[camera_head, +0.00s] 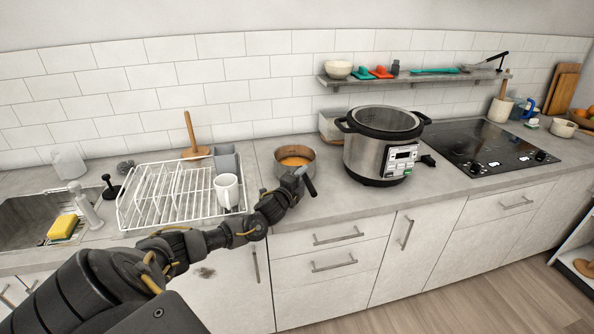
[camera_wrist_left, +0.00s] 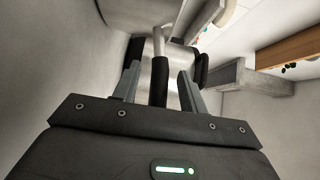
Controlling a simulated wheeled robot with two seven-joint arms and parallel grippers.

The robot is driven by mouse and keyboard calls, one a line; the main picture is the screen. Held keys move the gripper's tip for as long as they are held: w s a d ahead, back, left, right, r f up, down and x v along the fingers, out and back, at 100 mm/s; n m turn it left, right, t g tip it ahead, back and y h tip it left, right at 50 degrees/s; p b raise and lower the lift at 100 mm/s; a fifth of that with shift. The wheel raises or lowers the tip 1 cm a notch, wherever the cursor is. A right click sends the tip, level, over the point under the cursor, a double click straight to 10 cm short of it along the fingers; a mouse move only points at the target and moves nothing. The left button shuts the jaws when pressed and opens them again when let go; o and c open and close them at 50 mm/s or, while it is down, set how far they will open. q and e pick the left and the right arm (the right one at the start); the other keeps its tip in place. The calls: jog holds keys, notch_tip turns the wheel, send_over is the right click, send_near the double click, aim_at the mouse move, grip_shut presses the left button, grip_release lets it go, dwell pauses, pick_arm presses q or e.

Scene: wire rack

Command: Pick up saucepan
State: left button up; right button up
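The saucepan (camera_head: 284,174) is a small steel pan with a copper-coloured inside, standing on the counter left of the large cooker. Its dark handle points toward the front right. My left gripper (camera_head: 301,179) is at this handle, close to the pan's right front side. In the left wrist view the black handle (camera_wrist_left: 160,82) lies between the two grey fingers of the gripper (camera_wrist_left: 159,72), with a gap showing on each side. The fingers are open. My right gripper is not in view.
A steel multicooker (camera_head: 365,155) stands close right of the pan. A white dish rack (camera_head: 150,222) with a white mug (camera_head: 227,192) is on the left. A wall shelf (camera_head: 420,79) hangs above. The counter in front of the cooker is clear.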

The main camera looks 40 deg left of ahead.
pick_arm(q)
grip_shut()
dwell(1.1)
